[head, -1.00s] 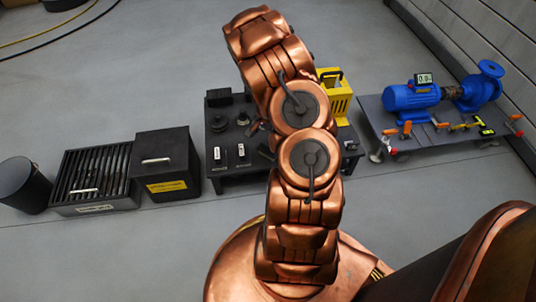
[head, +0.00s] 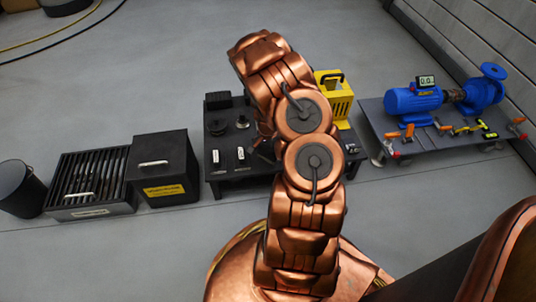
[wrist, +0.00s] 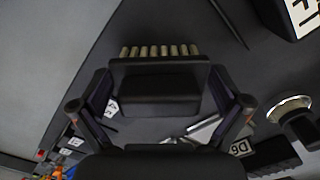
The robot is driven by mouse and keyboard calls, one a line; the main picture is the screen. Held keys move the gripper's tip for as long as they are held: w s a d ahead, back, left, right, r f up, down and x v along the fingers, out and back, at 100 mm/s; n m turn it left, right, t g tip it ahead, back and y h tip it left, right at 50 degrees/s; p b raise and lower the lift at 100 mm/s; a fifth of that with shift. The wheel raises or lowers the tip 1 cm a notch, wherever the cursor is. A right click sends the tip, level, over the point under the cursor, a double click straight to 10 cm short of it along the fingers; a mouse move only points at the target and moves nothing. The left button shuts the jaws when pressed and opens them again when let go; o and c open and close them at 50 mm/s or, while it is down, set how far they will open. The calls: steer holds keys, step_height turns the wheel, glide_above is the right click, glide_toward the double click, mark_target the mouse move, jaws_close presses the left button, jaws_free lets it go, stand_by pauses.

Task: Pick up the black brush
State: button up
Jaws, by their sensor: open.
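The black brush (wrist: 160,88) shows in the wrist view as a dark block with a row of tan bristles along its far edge. It lies on a dark tabletop (wrist: 165,30). My gripper (wrist: 160,95) is open, with one finger at each side of the brush body. The fingers appear close to its ends; I cannot tell whether they touch it. In the head view my copper arm hides most of the gripper, and I cannot make out the brush there.
The black table (head: 228,183) holds small labelled items and a yellow box (head: 335,98). A black lidded box (head: 163,165) and a slatted bin (head: 92,183) stand left. A blue motor (head: 412,102) sits on a cart at right. Metal pieces (wrist: 205,130) lie near my right finger.

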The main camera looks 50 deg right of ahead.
steer(key=c, duration=1)
steer(key=shift+r, duration=0.2)
step_height(320, 180, up, 4)
steer(key=shift+p, duration=1.15)
steer(key=s+a+p, duration=0.3)
steer(key=s, duration=1.2)
steer(key=shift+s+r, duration=0.3)
steer(key=shift+s, duration=0.05)
steer(key=shift+a, duration=0.1)
